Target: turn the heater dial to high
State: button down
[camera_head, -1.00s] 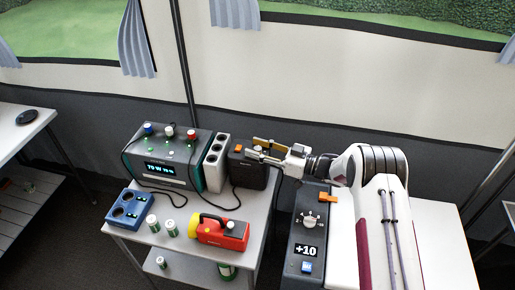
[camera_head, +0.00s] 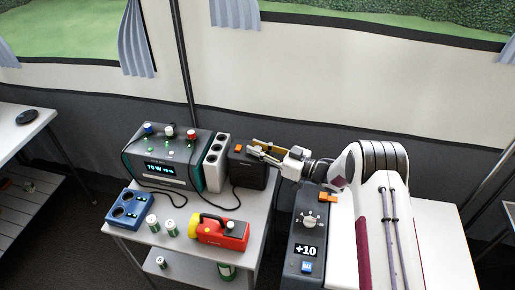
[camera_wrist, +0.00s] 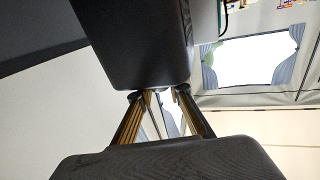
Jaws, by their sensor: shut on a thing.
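A dark box with an orange switch (camera_head: 250,170) stands at the back right of the grey cart; I take it as the heater. My gripper (camera_head: 256,150) reaches it from the right, its fingertips at the box's upper right side. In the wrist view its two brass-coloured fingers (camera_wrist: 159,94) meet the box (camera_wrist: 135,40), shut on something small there. I take this as the heater dial, but the fingertips hide it and its setting cannot be read. A grey unit (camera_head: 296,248) in front bears another dial (camera_head: 311,220) and a display reading +10; my gripper is apart from it.
A grey socket strip (camera_head: 216,165) stands close left of the dark box, beside a power station (camera_head: 165,160). A red and yellow lamp (camera_head: 222,231), a blue charger (camera_head: 128,208) and small cylinders are nearer the cart's front. A cable runs in front of the box.

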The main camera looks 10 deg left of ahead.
jog(key=shift+m+t, duration=0.4)
jog(key=shift+t, duration=0.2)
jog(key=shift+m+t+h, duration=3.1)
jog(key=shift+t, duration=0.8)
jog(key=shift+m+t+h, duration=0.85)
jog(key=shift+m+h, duration=0.45)
jog(key=shift+h, duration=0.5)
jog(key=shift+m+t+h, duration=0.85)
jog(key=shift+m+h, duration=0.45)
jog(key=shift+h, duration=0.5)
jog(key=shift+d+m+h, duration=0.1)
jog(key=shift+m+h, duration=0.2)
jog(key=shift+h, duration=0.2)
jog(key=c, duration=1.8)
grip_release()
jog(key=shift+c, duration=0.2)
jog(key=shift+s, duration=0.15)
